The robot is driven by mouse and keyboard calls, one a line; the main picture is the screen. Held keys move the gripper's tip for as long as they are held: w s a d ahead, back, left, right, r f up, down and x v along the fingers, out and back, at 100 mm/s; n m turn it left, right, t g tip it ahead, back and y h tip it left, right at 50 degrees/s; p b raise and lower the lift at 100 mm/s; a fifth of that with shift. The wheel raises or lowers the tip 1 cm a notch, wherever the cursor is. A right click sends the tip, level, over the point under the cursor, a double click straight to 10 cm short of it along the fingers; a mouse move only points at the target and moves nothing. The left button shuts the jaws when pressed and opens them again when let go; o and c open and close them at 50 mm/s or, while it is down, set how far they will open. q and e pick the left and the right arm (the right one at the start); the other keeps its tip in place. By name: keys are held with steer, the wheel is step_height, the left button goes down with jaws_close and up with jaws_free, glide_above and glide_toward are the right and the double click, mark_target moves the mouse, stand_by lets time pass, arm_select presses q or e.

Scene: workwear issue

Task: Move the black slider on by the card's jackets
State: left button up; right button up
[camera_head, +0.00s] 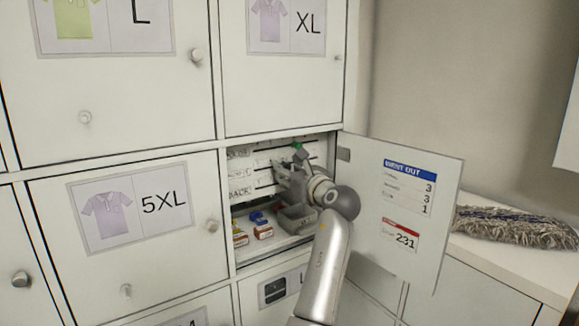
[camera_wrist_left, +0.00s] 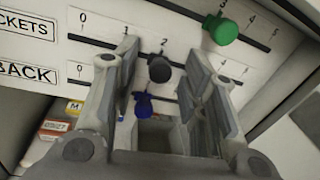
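In the left wrist view, the black slider (camera_wrist_left: 160,69) sits on the slot of the row labelled JACKETS (camera_wrist_left: 25,25), by the mark 2. My left gripper (camera_wrist_left: 163,85) is open, with one finger on either side of the black slider; I see a gap on both sides. In the head view my left gripper (camera_head: 281,172) reaches into the open compartment, in front of the slider board (camera_head: 240,170), and hides the black slider. The WENT OUT card (camera_head: 408,190) on the open door shows 3, 3 and 1; its line names are too small to read. My right gripper is not in view.
A green slider (camera_wrist_left: 220,29) is on the slot above, a blue one (camera_wrist_left: 143,103) on the BACK row below. Small boxes (camera_head: 262,230) and a grey bin (camera_head: 297,219) stand on the compartment floor. The open door (camera_head: 440,225) borders my arm's right side. A mop head (camera_head: 515,228) lies farther right.

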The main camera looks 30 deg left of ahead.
arm_select(q)
steer(key=shift+a, duration=0.1)
jaws_close()
stand_by(0.3)
